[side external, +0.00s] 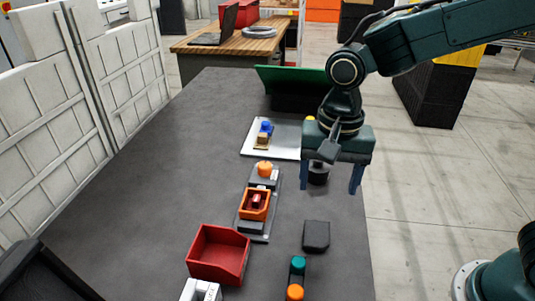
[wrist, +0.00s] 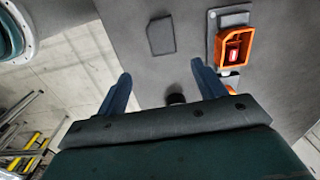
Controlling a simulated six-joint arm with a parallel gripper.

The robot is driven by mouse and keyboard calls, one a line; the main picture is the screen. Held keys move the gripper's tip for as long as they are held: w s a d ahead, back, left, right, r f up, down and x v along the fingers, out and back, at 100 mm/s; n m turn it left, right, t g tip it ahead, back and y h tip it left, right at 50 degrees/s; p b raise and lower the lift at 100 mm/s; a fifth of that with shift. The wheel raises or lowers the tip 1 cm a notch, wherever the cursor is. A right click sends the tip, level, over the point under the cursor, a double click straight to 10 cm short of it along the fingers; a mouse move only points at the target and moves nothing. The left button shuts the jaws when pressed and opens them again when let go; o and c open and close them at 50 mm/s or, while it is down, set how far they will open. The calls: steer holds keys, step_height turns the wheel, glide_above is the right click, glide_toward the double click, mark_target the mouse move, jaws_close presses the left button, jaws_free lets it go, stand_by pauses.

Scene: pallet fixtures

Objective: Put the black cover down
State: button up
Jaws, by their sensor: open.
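A flat black piece with a clipped corner, which looks like the black cover (side external: 316,235), lies flat on the grey table (side external: 150,180), in front of my gripper (side external: 330,182). In the wrist view the black cover (wrist: 161,36) lies ahead of the fingertips, apart from them. My gripper (wrist: 161,72) is open with its fingers wide apart, and nothing is gripped. A small dark round part (side external: 319,176) stands beneath the gripper. It shows partly between the fingers in the wrist view (wrist: 176,98), its lower part hidden.
An orange housing with a red part (side external: 254,204) sits on a grey plate left of the cover. A light plate with a blue part (side external: 265,130) and a green-edged dark bin (side external: 290,88) lie behind.

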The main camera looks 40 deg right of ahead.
steer(key=s+d+r+n+t, duration=0.2)
steer(key=s+d+r+n, duration=0.2)
steer(key=s+d, duration=0.3)
steer(key=s+d+r+n+t, duration=0.3)
steer(key=s+d+r+n, duration=0.1)
steer(key=s+d, duration=0.3)
steer(key=shift+s+d+n+t, duration=0.2)
steer(key=shift+d+n+t, duration=0.15)
steer(key=shift+d, duration=0.4)
